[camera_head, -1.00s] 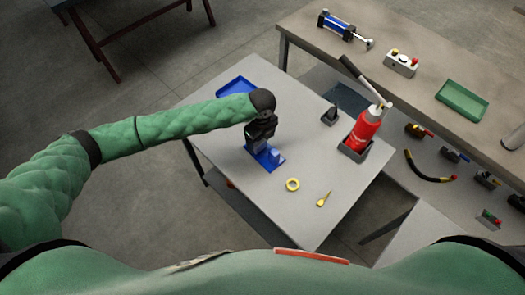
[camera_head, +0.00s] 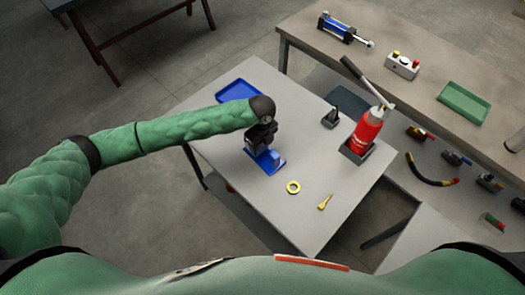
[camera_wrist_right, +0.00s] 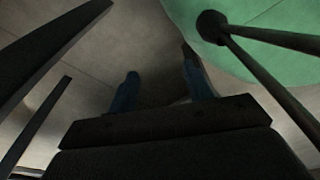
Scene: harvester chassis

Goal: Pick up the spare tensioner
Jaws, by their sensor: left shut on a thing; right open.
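My left gripper (camera_head: 263,146) is over the grey table, shut at a blue piece. The blue piece (camera_head: 273,160) looks like a flat plate with a raised block. The gripper hides its far part, so I cannot tell whether it is clear of the table. I cannot tell for sure which thing is the spare tensioner. A blue and black cylinder with a silver rod (camera_head: 340,27) lies on the back bench. My right gripper (camera_wrist_right: 160,88) is open and empty in the right wrist view, with bare floor beyond it.
A green tray (camera_head: 463,102) is on the back bench.

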